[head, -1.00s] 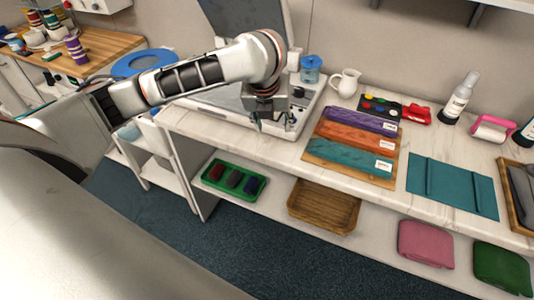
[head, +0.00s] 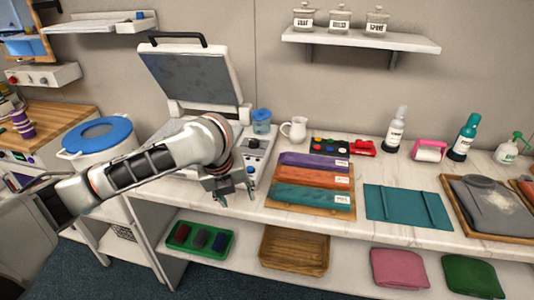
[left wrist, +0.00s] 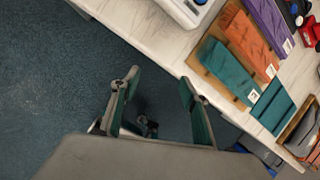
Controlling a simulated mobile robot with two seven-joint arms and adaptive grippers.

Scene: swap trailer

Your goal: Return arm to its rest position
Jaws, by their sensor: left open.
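My left arm comes in from the left in the head view. Its gripper (head: 236,192) is open and empty, in front of the open heat press (head: 190,75) at the counter's front edge. In the left wrist view the two fingers (left wrist: 158,105) stand wide apart with nothing between them, over the dark blue floor (left wrist: 60,85). My right gripper does not show in either view.
The white counter (head: 345,220) holds a board of folded cloths (head: 312,180), a teal mat (head: 408,206), a white jug (head: 294,129) and bottles. The shelf below holds a green tray (head: 200,240) and a wooden tray (head: 294,249). A blue-lidded bin (head: 98,135) stands left.

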